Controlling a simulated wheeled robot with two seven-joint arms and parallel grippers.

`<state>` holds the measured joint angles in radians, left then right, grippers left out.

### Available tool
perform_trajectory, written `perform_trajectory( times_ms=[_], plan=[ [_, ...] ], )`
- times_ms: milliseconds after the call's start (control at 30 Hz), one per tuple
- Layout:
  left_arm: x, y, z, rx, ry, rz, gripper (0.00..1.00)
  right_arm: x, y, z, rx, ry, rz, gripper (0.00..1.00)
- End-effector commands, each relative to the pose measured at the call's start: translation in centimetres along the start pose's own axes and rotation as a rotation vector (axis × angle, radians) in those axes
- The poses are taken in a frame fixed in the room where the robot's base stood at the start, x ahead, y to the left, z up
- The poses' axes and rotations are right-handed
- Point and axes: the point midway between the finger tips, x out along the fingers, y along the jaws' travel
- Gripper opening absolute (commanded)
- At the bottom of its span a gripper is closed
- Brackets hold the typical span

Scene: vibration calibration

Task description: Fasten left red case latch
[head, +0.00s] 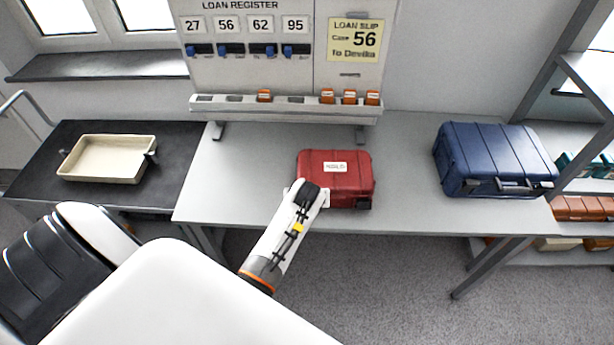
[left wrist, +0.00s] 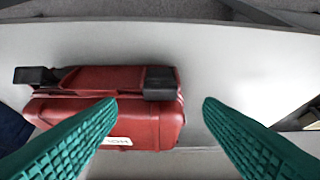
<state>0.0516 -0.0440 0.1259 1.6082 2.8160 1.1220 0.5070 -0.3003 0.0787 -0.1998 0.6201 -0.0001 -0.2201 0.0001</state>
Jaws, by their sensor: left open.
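The red case (head: 336,171) lies closed on the grey table near its front edge, with a white label on its lid. My left gripper (head: 308,194) is over its front left corner and hides the left latch in the head view. In the left wrist view, the red case (left wrist: 95,120) appears turned around. One black latch (left wrist: 160,83) lies between my open, empty teal fingers (left wrist: 160,101); another black latch (left wrist: 38,76) is at the far end of the case front. I cannot tell whether either latch is fastened. My right gripper is not in view.
A blue case (head: 494,157) stands at the right of the table (head: 240,180). A cream tray (head: 103,160) sits on a dark cart at left. A register board (head: 270,85) with an orange-tagged rail stands behind. The table is clear on both sides of the red case.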

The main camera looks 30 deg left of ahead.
Motion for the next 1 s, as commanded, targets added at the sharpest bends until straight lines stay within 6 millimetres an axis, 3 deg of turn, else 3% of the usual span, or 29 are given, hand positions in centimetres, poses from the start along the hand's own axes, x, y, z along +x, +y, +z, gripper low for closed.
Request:
perform_trajectory(
  times_ms=[200,400,1000],
  plan=[
    [-3.8,0.1,0.1,-0.001,0.002,0.002,0.61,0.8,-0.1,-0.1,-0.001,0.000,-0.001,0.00],
    [-5.5,0.0,0.0,0.001,0.000,0.000,0.61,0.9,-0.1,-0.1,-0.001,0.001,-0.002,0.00],
    [-5.8,-0.1,-0.1,0.004,0.008,-0.004,0.61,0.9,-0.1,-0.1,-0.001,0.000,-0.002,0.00]
  ],
)
